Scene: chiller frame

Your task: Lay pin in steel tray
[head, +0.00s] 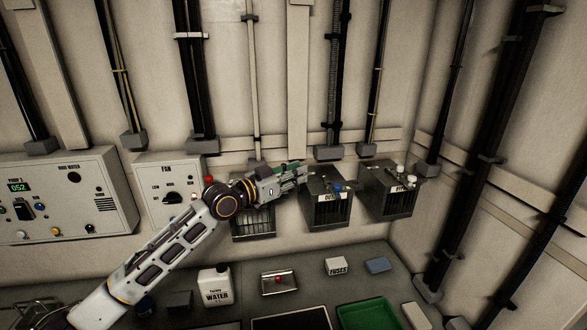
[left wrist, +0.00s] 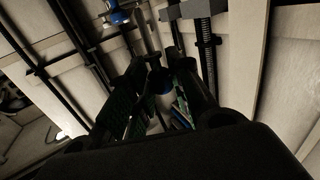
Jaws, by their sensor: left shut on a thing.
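My left gripper (head: 298,172) reaches in from the left, level with the tops of the dark wall boxes, its fingertips near the left edge of the middle box. It is shut on a small pale, round-ended thing (left wrist: 162,82), apparently the pin, seen between the dark green-padded fingers in the left wrist view. The fingers hide most of it, and it cannot be made out in the head view. The steel tray (head: 268,290) lies on the counter, below and left of the gripper, with a small red thing (head: 278,279) in it. My right gripper is not in view.
The middle box (head: 327,212) carries a blue fitting (head: 338,187); another box (head: 388,203) stands right of it. A water jug (head: 214,286), fuses box (head: 336,266), blue block (head: 377,265) and green tray (head: 368,314) crowd the counter (head: 240,266). Pipes run up the wall.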

